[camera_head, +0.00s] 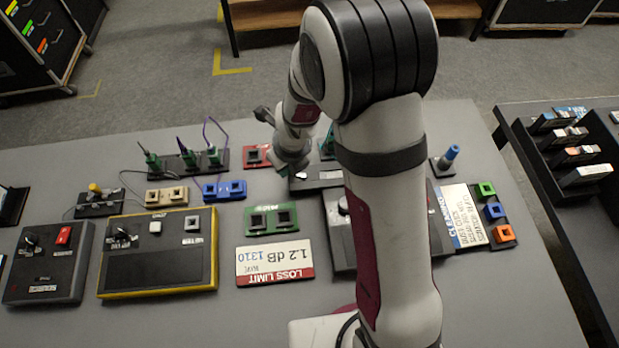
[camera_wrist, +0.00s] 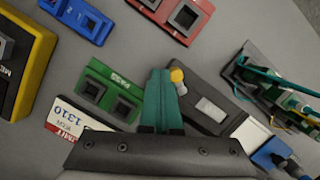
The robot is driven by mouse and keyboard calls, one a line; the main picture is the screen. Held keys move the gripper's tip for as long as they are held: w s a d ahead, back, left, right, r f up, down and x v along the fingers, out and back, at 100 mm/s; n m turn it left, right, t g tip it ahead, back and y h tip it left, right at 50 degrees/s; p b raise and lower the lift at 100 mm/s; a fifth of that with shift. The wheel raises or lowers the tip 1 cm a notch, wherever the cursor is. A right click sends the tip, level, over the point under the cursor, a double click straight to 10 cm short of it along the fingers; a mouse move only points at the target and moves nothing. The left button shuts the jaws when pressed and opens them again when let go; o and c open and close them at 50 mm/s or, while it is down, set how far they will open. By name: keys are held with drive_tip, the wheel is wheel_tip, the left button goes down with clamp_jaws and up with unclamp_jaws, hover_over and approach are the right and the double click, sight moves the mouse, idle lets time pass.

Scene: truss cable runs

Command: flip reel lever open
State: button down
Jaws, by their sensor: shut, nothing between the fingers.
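A dark box (camera_wrist: 208,100) with a pale window lies just right of my gripper in the wrist view. A short lever with a yellow knob (camera_wrist: 177,75) stands at its left end; I take it for the reel lever. My gripper (camera_wrist: 160,76) has its teal fingers together and empty, with the tips close beside the knob on its left. I cannot tell whether they touch it. In the head view the box (camera_head: 325,180) is partly behind my arm, and my gripper (camera_head: 292,163) is over its left end. The lever is hard to make out there.
A green two-port block (camera_head: 271,219) and a loss limit card (camera_head: 274,263) lie left of the box. A red block (camera_head: 257,155) and a blue block (camera_head: 224,190) sit nearby. Green connectors (camera_wrist: 292,100) with cables stand to the right in the wrist view.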

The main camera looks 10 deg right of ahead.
drive_tip(key=shift+d, duration=0.15)
drive_tip(key=shift+w+d, duration=0.15)
drive_tip(key=shift+d, duration=0.5)
drive_tip(key=shift+s+a, duration=0.25)
drive_tip(key=shift+a, duration=0.1)
drive_tip(key=s+a, duration=0.2)
drive_tip(key=shift+s+a+r, duration=0.15)
drive_tip(key=shift+s+a, duration=0.05)
drive_tip(key=shift+a, duration=0.15)
wheel_tip(320, 180, up, 10)
drive_tip(key=s+a, duration=0.1)
drive_tip(key=shift+s+a+f, duration=0.25)
